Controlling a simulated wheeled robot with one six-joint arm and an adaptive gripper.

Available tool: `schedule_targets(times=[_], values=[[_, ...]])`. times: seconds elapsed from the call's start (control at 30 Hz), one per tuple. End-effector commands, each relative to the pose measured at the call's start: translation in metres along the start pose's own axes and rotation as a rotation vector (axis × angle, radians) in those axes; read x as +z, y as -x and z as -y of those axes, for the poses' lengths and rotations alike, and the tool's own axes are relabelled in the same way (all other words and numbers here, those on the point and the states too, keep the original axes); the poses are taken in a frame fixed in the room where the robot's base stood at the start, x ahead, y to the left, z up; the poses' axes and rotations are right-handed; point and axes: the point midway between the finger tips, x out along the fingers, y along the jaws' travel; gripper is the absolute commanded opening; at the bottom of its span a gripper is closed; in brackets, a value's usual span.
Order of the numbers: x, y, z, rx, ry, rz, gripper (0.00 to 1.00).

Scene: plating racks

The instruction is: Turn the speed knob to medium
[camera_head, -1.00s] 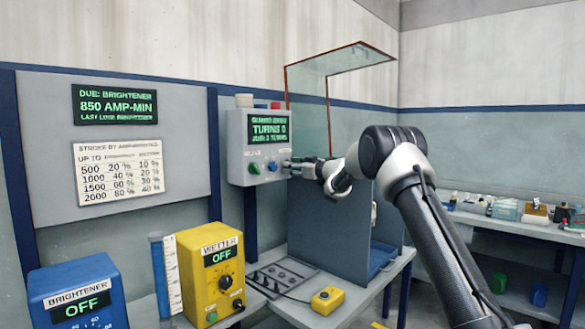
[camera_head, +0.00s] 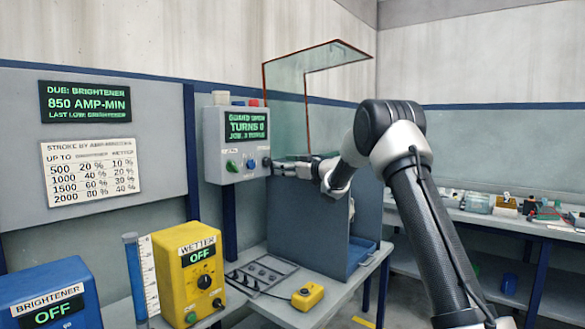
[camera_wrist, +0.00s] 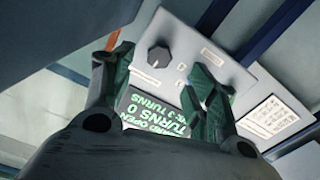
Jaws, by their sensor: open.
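A grey control box (camera_head: 237,143) hangs on the wall, its green display reading turns 0 and guard open. In the wrist view, a dark round knob (camera_wrist: 158,58) shows on the tilted panel beyond and between my spread, empty fingers (camera_wrist: 157,84). The knob labels are too small to read.
A grey bin with a clear, red-edged guard (camera_head: 285,110) stands below and right of the box. The yellow wetter unit (camera_head: 190,268) and blue brightener unit (camera_head: 45,285), both reading OFF, stand at front left. A yellow pendant (camera_head: 307,296) lies on the bench.

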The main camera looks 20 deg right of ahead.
Motion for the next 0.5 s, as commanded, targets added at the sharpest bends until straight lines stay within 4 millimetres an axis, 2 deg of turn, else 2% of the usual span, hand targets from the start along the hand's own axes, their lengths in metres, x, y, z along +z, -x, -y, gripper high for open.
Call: schedule_targets(times=[0.1, 0.2, 0.5], values=[[0.000, 0.024, -0.001, 0.002, 0.001, 0.001, 0.57], [0.000, 0.036, 0.000, 0.000, 0.000, 0.000, 0.57], [0.000, 0.045, 0.000, -0.001, 0.001, 0.000, 0.57]])
